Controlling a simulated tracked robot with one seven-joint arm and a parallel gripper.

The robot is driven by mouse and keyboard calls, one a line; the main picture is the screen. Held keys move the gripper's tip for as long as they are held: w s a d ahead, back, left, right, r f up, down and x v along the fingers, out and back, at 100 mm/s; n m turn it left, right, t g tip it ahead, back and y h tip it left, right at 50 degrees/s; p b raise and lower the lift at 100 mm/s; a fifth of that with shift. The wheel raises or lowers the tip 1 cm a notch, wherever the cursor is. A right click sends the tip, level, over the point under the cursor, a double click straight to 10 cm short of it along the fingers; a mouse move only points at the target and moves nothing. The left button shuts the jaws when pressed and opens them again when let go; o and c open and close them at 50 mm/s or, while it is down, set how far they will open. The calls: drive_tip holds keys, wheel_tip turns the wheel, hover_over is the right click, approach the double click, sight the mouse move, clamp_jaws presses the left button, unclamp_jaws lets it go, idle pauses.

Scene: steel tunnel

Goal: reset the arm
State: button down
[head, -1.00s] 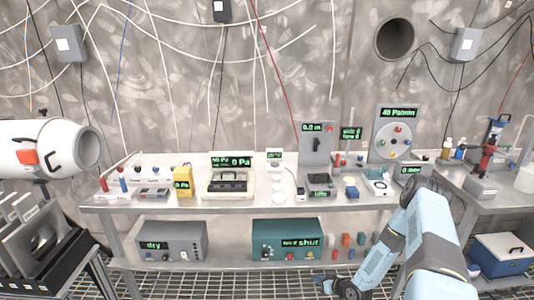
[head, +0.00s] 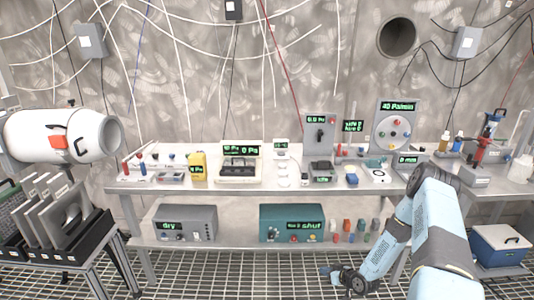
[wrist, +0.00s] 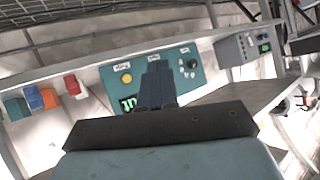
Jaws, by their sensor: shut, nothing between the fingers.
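My arm (head: 440,235), light blue with dark joints, rises at the right of the head view and bends down to the left. My gripper (head: 326,270) is low in front of the bench's lower shelf, small in that view. In the wrist view my gripper (wrist: 157,68) shows its dark fingers together, shut and empty. Behind the fingers in that view is the teal box (wrist: 190,62) with a yellow button and a green display. No contact between the gripper and the box can be made out.
A steel bench (head: 125,182) with instruments stands ahead. Its lower shelf (head: 240,241) holds a grey box (head: 185,226), the teal box (head: 291,224) and small coloured blocks. A white cylinder (head: 60,135) and a rack (head: 60,215) stand left. A blue case (head: 500,248) sits right. Grating floor lies in front.

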drive_tip(key=w+d+r+g+h, duration=0.1)
drive_tip(key=w+d+r+h, duration=0.15)
drive_tip(key=r, duration=0.85)
drive_tip(key=w+d+r+g+h, duration=0.1)
drive_tip(key=w+d+r+h, duration=0.2)
drive_tip(key=r, duration=0.7)
drive_tip(key=s+d+r+h, duration=0.1)
drive_tip(key=s+r, duration=0.1)
drive_tip(key=r, duration=1)
drive_tip(key=s+r+h, duration=0.1)
drive_tip(key=s+r, duration=0.1)
drive_tip(key=r, duration=1)
drive_tip(key=s+a+r+m+g+h, duration=0.1)
drive_tip(key=s+a+r+m+h, duration=0.15)
drive_tip(key=s+r, duration=1.4)
drive_tip(key=s+a+r+m+y, duration=0.1)
drive_tip(key=s+a+r, duration=0.2)
drive_tip(key=s, duration=0.7)
drive_tip(key=s+a+r+m+y, duration=0.1)
drive_tip(key=s+a+r, duration=0.2)
drive_tip(key=s, duration=0.8)
drive_tip(key=shift+s+r+m+g+y, duration=0.15)
drive_tip(key=shift+m+g+y, duration=0.2)
drive_tip(key=shift+g+y, duration=0.05)
drive_tip(key=c, duration=1.8)
unclamp_jaws()
